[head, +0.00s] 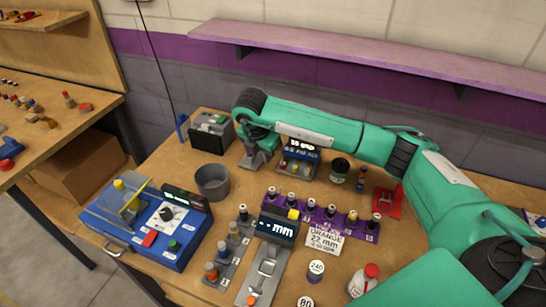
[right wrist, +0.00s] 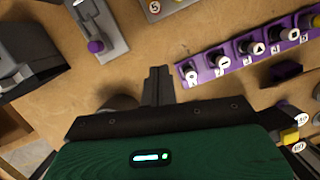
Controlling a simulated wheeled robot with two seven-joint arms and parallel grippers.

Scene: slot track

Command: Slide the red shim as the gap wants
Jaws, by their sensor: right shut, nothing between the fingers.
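My right gripper (head: 254,160) is at the back middle of the table in the head view, pointing down, shut and empty. Its closed fingers also show in the right wrist view (right wrist: 158,86), above bare wood. I cannot tell for sure which piece is the red shim. A grey track with a long slot (head: 262,277) runs toward the front, below a display showing "-- mm". My left gripper is not in view.
A purple strip of numbered pegs (head: 364,229) stands mid-table; it also shows in the right wrist view (right wrist: 220,66). A card (head: 323,239) reading "ORANGE 22 mm" is in front. A grey cup (head: 212,182) and a dark box (head: 210,133) stand left of my gripper.

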